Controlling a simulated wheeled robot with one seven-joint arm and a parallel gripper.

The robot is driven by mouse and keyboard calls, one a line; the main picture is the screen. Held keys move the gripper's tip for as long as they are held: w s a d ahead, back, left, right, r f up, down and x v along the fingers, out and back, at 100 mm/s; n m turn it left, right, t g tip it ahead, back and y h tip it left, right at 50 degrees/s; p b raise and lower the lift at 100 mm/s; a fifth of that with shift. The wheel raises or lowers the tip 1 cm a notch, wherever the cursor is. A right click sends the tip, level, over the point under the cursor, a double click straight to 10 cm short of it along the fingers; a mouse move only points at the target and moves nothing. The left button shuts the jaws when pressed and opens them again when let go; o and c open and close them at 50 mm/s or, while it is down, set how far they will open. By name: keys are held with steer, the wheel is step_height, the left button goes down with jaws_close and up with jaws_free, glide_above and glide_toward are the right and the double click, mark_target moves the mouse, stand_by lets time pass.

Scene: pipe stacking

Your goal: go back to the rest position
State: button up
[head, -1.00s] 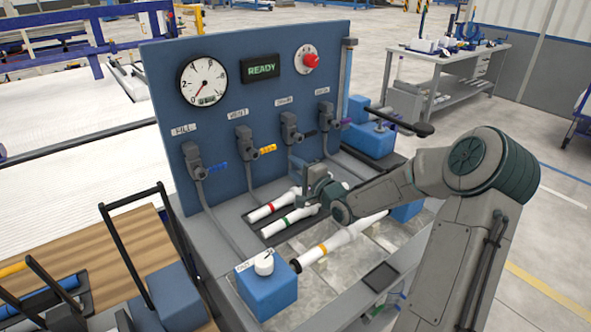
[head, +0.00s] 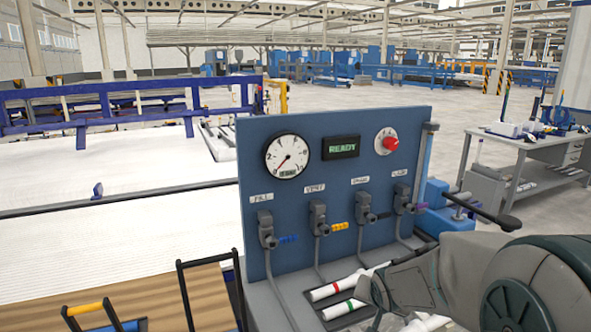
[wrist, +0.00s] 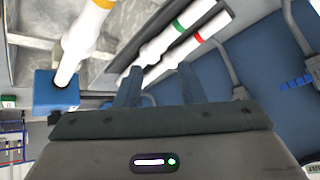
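My gripper (wrist: 158,70) shows at the middle of the wrist view. Its two dark fingers stand apart with nothing held between them. Beyond the fingers lie a white pipe with a green band (wrist: 160,47) and a white pipe with a red band (wrist: 213,29). In the head view, the red-banded pipe (head: 342,287) and the green-banded pipe (head: 338,311) lie in a dark tray. My arm covers the lower right there, and the fingers are hidden.
A blue panel (head: 255,175) stands behind the pipes, with a gauge (head: 287,157), a READY display (head: 342,147), a red button (head: 391,143) and several valves. A cart handle (head: 208,265) rises at the lower left. A workbench (head: 530,145) stands at the right.

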steer(key=s+a+r+n+g, duration=0.1)
steer(key=s+r+n+g, duration=0.1)
steer(key=s, duration=0.8)
steer(key=s+a+r+n+g, duration=0.2)
steer(key=s, duration=0.9)
steer(key=shift+s+n+g+y, duration=0.2)
steer(key=shift+n+g+y, duration=0.1)
steer(key=shift+g+y, duration=0.1)
